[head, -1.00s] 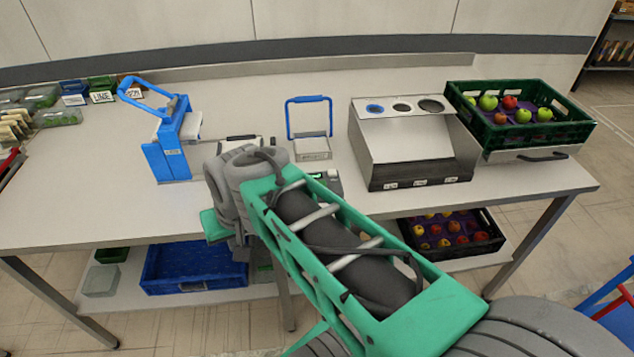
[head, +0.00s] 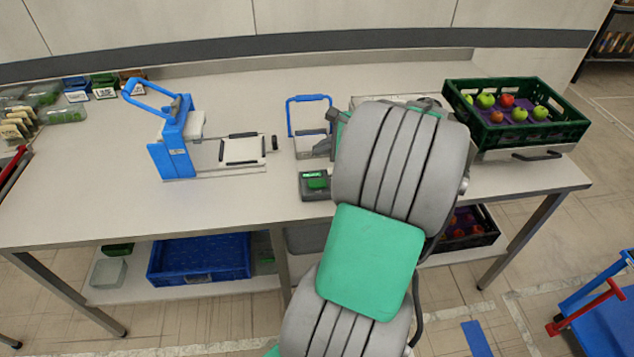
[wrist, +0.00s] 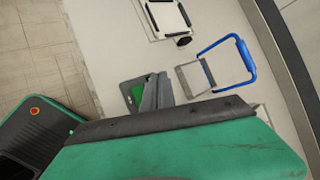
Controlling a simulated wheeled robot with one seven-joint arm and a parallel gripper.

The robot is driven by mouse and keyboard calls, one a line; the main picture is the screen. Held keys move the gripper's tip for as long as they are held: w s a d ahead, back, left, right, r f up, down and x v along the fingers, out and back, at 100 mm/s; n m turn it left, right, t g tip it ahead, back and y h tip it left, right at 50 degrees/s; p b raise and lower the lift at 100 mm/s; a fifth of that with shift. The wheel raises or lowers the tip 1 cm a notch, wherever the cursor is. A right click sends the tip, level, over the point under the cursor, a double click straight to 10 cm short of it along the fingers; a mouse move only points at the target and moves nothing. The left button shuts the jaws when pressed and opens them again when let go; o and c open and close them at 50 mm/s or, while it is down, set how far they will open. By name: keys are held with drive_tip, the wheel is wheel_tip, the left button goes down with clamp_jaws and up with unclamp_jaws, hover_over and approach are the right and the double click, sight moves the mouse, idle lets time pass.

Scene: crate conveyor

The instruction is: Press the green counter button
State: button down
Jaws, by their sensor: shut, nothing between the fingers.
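The counter (head: 313,194) is a small dark box near the front edge of the table, with a green button (head: 318,183) on top. In the wrist view the counter (wrist: 127,88) shows with its green button (wrist: 138,96) partly covered by my grey fingers. My gripper (wrist: 160,80) is shut and empty, and its fingertips appear beside the button in that view. I cannot tell the height gap between them; no contact is visible. In the head view my arm hides most of the gripper.
A blue-handled press (head: 172,140) with a white plate (head: 242,150) stands to the left. A blue-handled device (head: 292,118) stands behind the counter. A green crate of apples (head: 562,133) is at the right. The table front left is clear.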

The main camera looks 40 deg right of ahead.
drive_tip(key=b, duration=0.8)
hover_over(320, 184)
wheel_tip(320, 184, down, 7)
drive_tip(key=shift+r, duration=0.2)
drive_tip(key=shift+f, duration=1.1)
drive_tip(key=shift+f, duration=0.1)
idle(0.3)
drive_tip(key=shift+f, duration=0.3)
drive_tip(key=shift+f, duration=0.55)
idle(0.8)
drive_tip(key=shift+r+p, duration=1)
drive_tip(key=shift+p, duration=0.25)
